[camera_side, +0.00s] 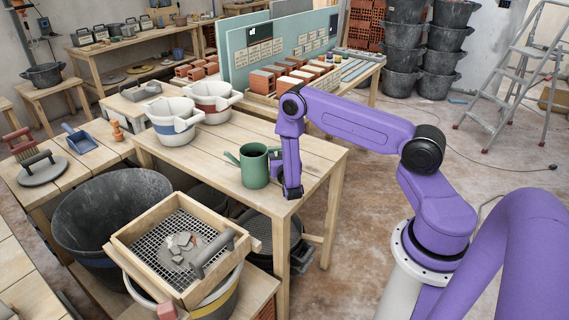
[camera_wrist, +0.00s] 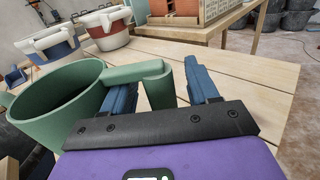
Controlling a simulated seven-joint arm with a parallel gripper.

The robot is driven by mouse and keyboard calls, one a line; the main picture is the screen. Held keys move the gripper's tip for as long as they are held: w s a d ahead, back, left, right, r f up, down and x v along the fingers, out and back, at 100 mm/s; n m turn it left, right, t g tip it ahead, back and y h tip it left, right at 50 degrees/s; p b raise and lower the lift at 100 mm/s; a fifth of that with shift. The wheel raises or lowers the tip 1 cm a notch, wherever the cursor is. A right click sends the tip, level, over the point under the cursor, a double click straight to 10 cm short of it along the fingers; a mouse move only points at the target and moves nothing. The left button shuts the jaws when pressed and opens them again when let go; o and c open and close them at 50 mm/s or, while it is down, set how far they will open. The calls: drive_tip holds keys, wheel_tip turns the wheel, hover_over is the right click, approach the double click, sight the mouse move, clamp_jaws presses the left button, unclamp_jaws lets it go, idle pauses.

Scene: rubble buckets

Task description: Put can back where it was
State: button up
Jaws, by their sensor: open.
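The can is a green watering can (camera_side: 254,172). It stands upright on the wooden table near its front edge, with its spout pointing left in the side view. It also shows at the left of the wrist view (camera_wrist: 62,105). My gripper (camera_side: 276,166) is low beside the can on its handle side. In the wrist view my gripper (camera_wrist: 160,75) has its two blue fingers spread apart, one on each side of the green handle (camera_wrist: 157,90). A gap shows between the right finger and the handle. I cannot tell whether the left finger touches the can.
Two white buckets, one with a blue band (camera_side: 172,128) and one with a red band (camera_side: 212,105), stand behind the can. A sieve with rubble (camera_side: 130,245) sits on a bucket at the lower left. The tabletop right of my gripper is clear.

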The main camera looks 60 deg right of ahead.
drive_tip(key=v, duration=1.1)
drive_tip(key=s+a+r+m+g+h, duration=0.1)
drive_tip(key=s+a+r+m+g, duration=0.1)
drive_tip(key=s+r+m+g, duration=0.4)
drive_tip(key=s+a+r+m+g+h, duration=0.1)
drive_tip(key=s+a+r+m+g, duration=0.1)
drive_tip(key=r+m, duration=0.35)
drive_tip(key=s+a+r+m+g+y, duration=0.1)
drive_tip(key=s+a+r+g+y, duration=0.1)
drive_tip(key=s+a+y, duration=0.5)
drive_tip(key=s+a+r+m+g+y, duration=0.2)
drive_tip(key=s+a+r+y, duration=0.3)
drive_tip(key=s, duration=0.8)
drive_tip(key=a+y, duration=0.3)
drive_tip(key=shift+r+g, duration=0.2)
drive_tip(key=shift+g, duration=0.1)
drive_tip(key=shift+w, duration=0.1)
